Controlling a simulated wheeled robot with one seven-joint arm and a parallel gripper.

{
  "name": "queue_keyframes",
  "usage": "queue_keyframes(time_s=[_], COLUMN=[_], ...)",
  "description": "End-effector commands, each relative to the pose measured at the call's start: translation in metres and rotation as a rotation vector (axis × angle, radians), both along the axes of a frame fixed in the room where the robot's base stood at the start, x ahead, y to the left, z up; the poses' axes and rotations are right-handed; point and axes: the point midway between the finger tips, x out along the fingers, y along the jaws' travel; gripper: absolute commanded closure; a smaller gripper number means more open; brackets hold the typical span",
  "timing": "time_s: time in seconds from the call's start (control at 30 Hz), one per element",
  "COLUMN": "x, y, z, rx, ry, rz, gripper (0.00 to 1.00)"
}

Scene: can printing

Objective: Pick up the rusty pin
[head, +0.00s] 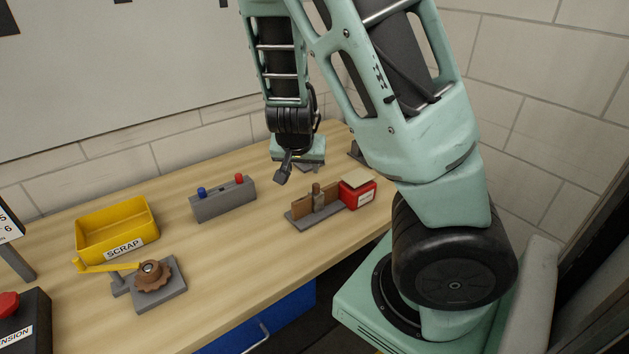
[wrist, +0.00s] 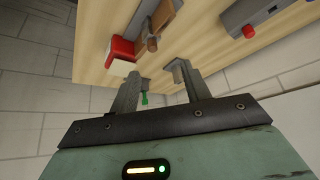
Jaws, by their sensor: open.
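A brown, rusty-looking pin (head: 316,189) stands upright in a small grey fixture (head: 302,221) on the bench, in front of a brown upright plate. In the wrist view the pin (wrist: 152,43) shows beyond my fingertips, near the top. My gripper (wrist: 155,75) is open, with its two fingers apart and nothing seen held between them. In the head view my gripper hangs over the far side of the bench, behind and left of the pin, apart from it.
A red box (head: 357,197) stands right beside the fixture. A grey rack (head: 223,203) with a blue and a red peg is to its left. A small green thing (wrist: 144,99) shows near one finger.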

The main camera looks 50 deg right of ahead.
Motion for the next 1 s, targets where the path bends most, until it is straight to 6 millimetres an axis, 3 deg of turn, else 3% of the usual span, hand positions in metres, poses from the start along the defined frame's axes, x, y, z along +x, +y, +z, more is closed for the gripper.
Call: queue_keyframes(time_s=[0.1, 0.3, 0.73, 1.0], x=[-0.001, 0.006, 0.024, 0.031], y=[-0.016, -0.030, -0.059, -0.069], z=[-0.001, -0.027, -0.080, -0.097], rx=[-0.028, -0.027, -0.025, -0.024], ry=[-0.011, -0.011, -0.009, -0.010], rz=[-0.038, -0.042, -0.038, -0.036], gripper=[0.53, 0.53, 0.53, 0.53])
